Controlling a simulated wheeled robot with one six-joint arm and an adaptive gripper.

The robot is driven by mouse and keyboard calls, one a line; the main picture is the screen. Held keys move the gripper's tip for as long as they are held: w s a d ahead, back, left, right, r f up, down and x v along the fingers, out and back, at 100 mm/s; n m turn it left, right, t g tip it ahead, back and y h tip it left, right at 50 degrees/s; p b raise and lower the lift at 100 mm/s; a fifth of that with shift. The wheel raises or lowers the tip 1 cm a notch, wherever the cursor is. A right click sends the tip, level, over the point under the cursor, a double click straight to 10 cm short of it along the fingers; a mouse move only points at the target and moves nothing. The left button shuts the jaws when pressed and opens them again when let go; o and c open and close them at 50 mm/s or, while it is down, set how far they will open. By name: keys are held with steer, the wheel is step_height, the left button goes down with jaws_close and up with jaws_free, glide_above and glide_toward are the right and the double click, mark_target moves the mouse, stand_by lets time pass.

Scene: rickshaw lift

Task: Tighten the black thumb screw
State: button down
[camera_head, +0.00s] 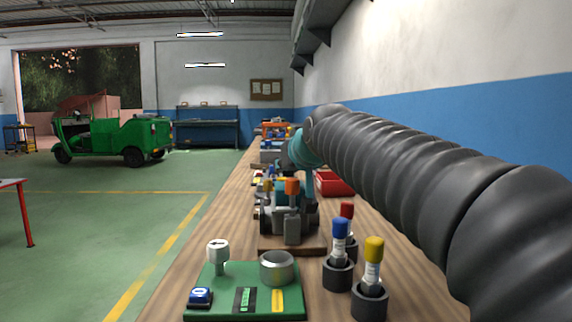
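My arm (390,165) reaches in from the right edge in a thick black ribbed sleeve. Its teal far end (297,150) is over the workbench (225,230). Below it is a cluttered dark and grey assembly (287,213) with an orange-topped part (292,187).
A green board (255,304) with a metal cup (277,267) and a white gauge-like part (218,252) lies in front. Red (347,212), blue (340,228) and yellow-capped (374,250) bottles stand in dark holders. A red bin (334,183) is farther back.

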steer(key=c, duration=0.9)
jaws_free()
steer(key=shift+c, duration=0.2)
steer(key=shift+s, duration=0.1)
steer(key=v, duration=1.2)
